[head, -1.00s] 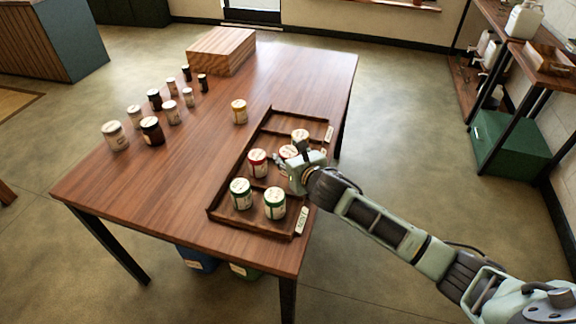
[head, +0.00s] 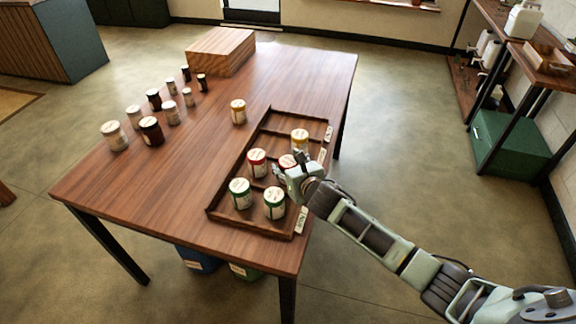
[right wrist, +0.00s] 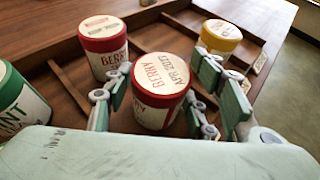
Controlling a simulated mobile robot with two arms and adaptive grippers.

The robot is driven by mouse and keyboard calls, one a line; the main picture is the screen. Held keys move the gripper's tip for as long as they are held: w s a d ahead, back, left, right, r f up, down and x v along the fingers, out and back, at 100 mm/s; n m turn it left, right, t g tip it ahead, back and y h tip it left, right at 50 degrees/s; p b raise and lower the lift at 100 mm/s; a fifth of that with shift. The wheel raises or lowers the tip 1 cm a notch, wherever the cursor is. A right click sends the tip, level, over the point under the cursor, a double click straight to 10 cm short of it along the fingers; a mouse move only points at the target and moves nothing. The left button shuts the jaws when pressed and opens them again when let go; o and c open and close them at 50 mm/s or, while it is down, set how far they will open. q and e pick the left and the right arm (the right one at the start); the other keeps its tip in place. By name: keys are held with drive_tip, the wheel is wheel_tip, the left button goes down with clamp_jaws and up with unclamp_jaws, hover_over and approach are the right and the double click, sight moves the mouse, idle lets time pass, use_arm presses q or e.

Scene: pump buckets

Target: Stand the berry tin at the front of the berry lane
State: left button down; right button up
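The berry tin (right wrist: 160,88) has a red rim and a pale lid reading "BERRY". My right gripper (head: 290,172) has its fingers on both sides of this tin and looks shut on it; it fills the middle of the right wrist view (right wrist: 162,95). In the head view the tin (head: 287,160) is partly hidden behind the gripper, in the middle lane of the wooden tray (head: 255,232), toward the label edge. I cannot tell whether its base touches the tray. Another red berry tin (head: 257,163) stands farther left in that lane. My left gripper is out of view.
A yellow-lidded tin (head: 300,139) stands in the far lane. Two green-lidded tins (head: 239,193) (head: 274,203) stand in the near lane. Another yellow-lidded tin (head: 238,111) and several jars (head: 151,130) stand on the table left of the tray, near a wooden block (head: 220,52).

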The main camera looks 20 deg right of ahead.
drive_tip(key=shift+o, duration=0.7)
drive_tip(key=shift+r, duration=0.15)
drive_tip(key=v, duration=1.2)
